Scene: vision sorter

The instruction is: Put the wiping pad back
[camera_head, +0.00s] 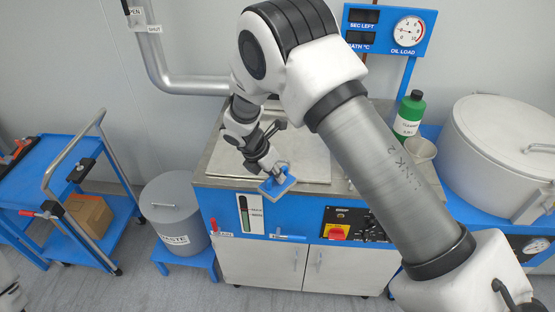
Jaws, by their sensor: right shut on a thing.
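The wiping pad (277,186) is a small flat blue pad with a light grip on top. My right gripper (280,170) is shut on that grip, and the arm reaches in from the lower right. The pad is tilted and shows at the front edge of the blue machine's steel top (225,162). I cannot tell whether it touches the edge. The fingertips are small and partly hidden. My left gripper does not show; only a bit of white and black is at the lower left edge.
A grey waste bin (172,212) stands left of the machine, beside a blue cart (60,170) with a cardboard box (90,214). A green bottle (410,112), a pale cup (420,152) and a large lidded pot (500,150) are at the right. Floor shows in front.

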